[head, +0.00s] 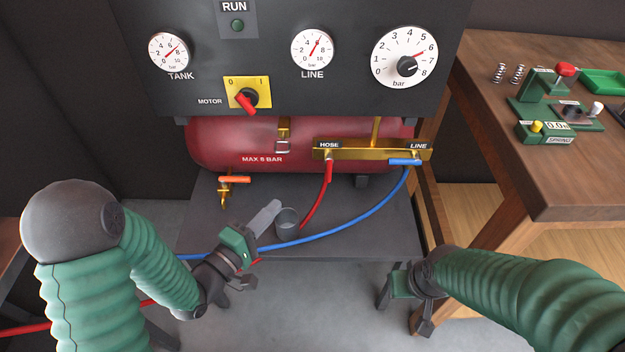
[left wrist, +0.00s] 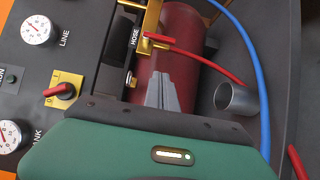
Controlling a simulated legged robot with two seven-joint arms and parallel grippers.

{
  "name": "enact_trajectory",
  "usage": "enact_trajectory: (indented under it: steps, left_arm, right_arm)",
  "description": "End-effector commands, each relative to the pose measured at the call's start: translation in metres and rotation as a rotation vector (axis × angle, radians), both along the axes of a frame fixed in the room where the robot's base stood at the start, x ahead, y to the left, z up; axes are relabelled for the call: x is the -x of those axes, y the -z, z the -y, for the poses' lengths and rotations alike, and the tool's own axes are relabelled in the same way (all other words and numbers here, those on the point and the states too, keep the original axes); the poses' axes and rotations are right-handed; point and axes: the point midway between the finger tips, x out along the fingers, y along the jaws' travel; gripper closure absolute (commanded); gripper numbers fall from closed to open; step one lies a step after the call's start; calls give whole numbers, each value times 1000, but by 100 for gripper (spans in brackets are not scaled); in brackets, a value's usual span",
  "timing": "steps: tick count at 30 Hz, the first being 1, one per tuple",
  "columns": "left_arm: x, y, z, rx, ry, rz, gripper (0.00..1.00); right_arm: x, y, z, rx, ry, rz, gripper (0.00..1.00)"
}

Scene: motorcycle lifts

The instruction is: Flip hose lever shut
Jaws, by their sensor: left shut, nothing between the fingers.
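The hose lever (head: 329,171) is a red handle under the HOSE label on the brass manifold (head: 365,151). It points down, roughly in line with the red hose (head: 318,207). The lever also shows near the top of the left wrist view (left wrist: 159,40). My left gripper (head: 275,206) is shut and empty, below and left of the lever and apart from it. Its closed fingers (left wrist: 162,80) point toward the tank and manifold in the left wrist view. My right gripper (head: 405,308) hangs low at the right, away from the lever; its finger opening is unclear.
A grey cup (head: 287,222) stands close beside my left fingers. A blue lever (head: 405,161) sits at LINE, with a blue hose (head: 350,225) crossing the shelf. An orange-handled drain valve (head: 233,180) is at left. A wooden bench (head: 540,175) stands right.

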Motion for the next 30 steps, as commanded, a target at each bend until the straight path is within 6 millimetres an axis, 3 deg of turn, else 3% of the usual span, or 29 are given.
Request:
enact_trajectory:
  steps: [5,15,17,25,30]
  left_arm:
    - [-2,4,1,-2,1,2,100]
    - [-22,11,14,-6,0,10,100]
    - [-34,4,23,-4,3,4,100]
    - [-83,4,56,-3,2,3,100]
    - [-89,3,83,-3,1,2,100]
  right_arm:
    - [0,9,0,0,0,0,100]
    - [0,83,0,0,0,0,100]
    - [1,78,0,0,0,-1,100]
    - [0,99,0,0,0,0,100]
    - [0,114,0,0,0,0,100]
